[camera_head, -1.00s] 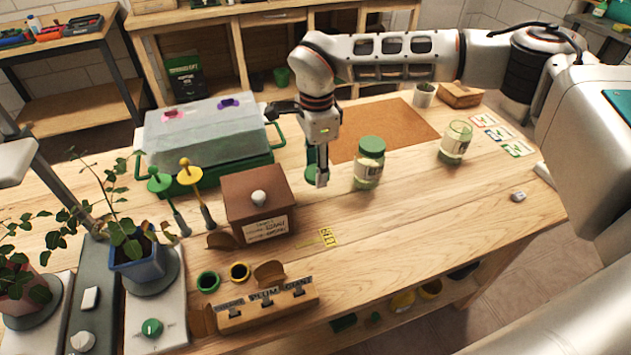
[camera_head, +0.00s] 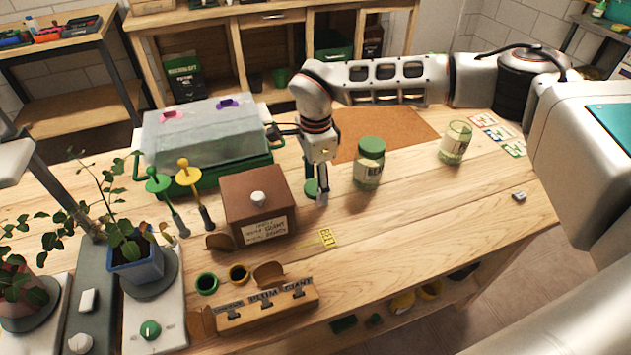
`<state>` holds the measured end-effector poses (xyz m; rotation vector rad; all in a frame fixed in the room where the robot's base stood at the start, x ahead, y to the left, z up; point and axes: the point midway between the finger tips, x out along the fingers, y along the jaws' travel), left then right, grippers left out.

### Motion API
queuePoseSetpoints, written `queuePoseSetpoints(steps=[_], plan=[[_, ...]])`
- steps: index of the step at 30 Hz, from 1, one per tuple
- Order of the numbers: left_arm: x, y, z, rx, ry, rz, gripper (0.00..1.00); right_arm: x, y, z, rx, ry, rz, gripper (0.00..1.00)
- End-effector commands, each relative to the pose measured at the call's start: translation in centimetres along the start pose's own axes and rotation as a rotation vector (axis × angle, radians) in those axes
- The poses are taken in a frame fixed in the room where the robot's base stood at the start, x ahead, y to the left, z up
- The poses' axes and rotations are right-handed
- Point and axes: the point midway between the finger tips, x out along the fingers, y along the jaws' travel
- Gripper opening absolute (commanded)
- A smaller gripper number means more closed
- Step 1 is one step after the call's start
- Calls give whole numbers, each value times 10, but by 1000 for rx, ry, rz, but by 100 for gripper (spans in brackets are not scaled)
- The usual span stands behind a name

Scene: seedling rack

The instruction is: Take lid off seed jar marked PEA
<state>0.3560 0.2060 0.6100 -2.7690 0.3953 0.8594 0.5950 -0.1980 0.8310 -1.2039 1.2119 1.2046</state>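One glass jar (camera_head: 368,170) stands upright with a green lid (camera_head: 371,147) on it. A second jar (camera_head: 455,144), farther right, stands with no green lid on top. Both labels are too small to read surely, so I cannot tell which is marked PEA. A green round piece (camera_head: 311,188), which looks like a lid, shows low beside the fingers of my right gripper (camera_head: 321,185). The gripper points down, left of the lidded jar and apart from it. Its fingers are seen edge-on, so whether it grips the green piece is unclear. My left gripper is out of view.
A brown box (camera_head: 250,190) with a white knob stands just left of my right gripper. A covered green tray (camera_head: 190,140) is behind it.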

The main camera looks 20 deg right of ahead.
Motion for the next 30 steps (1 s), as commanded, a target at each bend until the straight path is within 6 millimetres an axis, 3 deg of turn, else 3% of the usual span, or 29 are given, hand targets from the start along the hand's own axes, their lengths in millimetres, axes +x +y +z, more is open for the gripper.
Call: queuePoseSetpoints(steps=[11, 24, 30], plan=[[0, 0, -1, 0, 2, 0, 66, -7, 0, 0, 0, 0, -2, 57], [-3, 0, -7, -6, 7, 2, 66, -89, -1, 0, 1, 0, -4, 57], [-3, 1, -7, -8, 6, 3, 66, -115, 0, 0, 0, 0, -1, 57]])
